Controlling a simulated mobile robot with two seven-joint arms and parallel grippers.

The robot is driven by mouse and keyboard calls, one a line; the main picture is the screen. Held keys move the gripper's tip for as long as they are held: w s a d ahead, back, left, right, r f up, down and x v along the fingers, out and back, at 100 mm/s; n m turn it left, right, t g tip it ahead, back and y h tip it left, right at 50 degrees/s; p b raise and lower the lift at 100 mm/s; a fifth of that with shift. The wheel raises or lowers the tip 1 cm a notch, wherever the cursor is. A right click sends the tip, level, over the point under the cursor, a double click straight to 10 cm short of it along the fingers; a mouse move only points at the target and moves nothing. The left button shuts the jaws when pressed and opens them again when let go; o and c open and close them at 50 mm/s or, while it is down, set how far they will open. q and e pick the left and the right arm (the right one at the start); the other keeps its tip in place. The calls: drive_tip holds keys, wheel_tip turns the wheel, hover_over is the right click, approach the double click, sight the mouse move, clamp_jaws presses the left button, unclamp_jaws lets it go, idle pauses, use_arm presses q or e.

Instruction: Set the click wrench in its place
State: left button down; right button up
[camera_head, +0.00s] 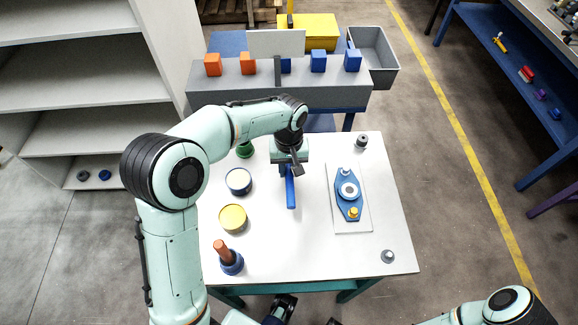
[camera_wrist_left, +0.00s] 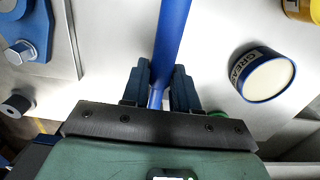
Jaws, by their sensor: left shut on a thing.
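My left gripper (camera_head: 288,172) is over the table and shut on the click wrench (camera_head: 291,192), a tool with a blue handle. The rest of the wrench is hidden by the gripper.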

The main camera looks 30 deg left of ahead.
use_arm(q)
drive_tip(key=shift+f, duration=0.15)
drive_tip(key=c, duration=0.8)
unclamp_jaws()
drive_tip(key=r, duration=0.4)
drive_tip(key=r+p, duration=0.1)
drive_tip(key=r, duration=0.4)
drive_tip(key=r+p, duration=0.1)
drive_tip(key=r, duration=0.3)
drive_tip(key=shift+w+a+r, duration=0.15)
drive_tip(key=shift+w+r, duration=0.05)
drive_tip(key=shift+w, duration=0.05)
